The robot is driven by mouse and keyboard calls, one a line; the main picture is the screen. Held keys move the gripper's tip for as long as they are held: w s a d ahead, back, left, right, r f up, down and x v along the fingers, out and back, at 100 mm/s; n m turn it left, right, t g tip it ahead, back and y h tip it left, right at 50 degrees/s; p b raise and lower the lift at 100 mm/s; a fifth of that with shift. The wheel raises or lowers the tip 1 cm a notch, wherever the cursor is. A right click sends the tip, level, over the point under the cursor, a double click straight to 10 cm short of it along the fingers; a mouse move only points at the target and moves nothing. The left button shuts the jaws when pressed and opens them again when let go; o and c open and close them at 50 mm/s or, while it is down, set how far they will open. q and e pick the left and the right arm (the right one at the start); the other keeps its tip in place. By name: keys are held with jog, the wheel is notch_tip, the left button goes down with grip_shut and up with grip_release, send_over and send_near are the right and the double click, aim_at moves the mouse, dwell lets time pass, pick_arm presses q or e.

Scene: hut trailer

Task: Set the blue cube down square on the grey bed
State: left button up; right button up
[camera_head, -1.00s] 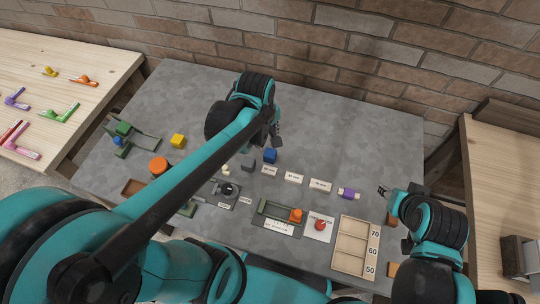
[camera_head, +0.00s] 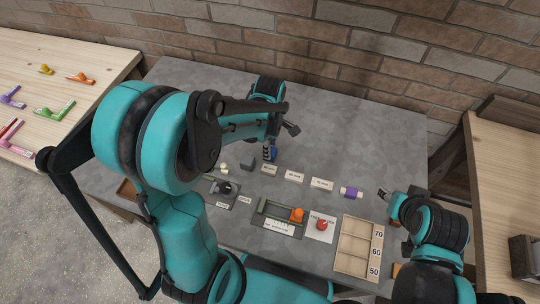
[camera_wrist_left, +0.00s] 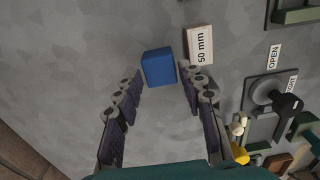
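The blue cube (camera_head: 273,154) stands on the grey table, partly hidden by my left gripper in the head view. My left gripper (camera_head: 282,139) is over it, coming down from behind. In the left wrist view the blue cube (camera_wrist_left: 158,67) lies just beyond the fingertips, roughly centred between them. The left gripper (camera_wrist_left: 160,90) is open and empty. A small grey block (camera_head: 248,164) stands left of the cube. A grey plate with a black knob (camera_head: 227,188) lies nearer. I cannot tell which grey thing is the bed. My right gripper (camera_head: 385,194) is at the right; its fingers are too small to read.
Several label cards, one marked 50 mm (camera_wrist_left: 200,46), stand near the cube. A purple roller (camera_head: 351,192), a green fixture with an orange piece (camera_head: 297,214), a red button (camera_head: 322,225) and a wooden tray (camera_head: 341,263) occupy the front right. The back right tabletop is clear.

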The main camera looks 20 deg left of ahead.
pick_arm(q)
notch_tip(320, 180, down, 3)
jog(key=shift+f+b, duration=0.1)
jog(key=shift+b, duration=0.35)
jog(key=c, duration=0.7)
jog(key=shift+r, duration=0.2)
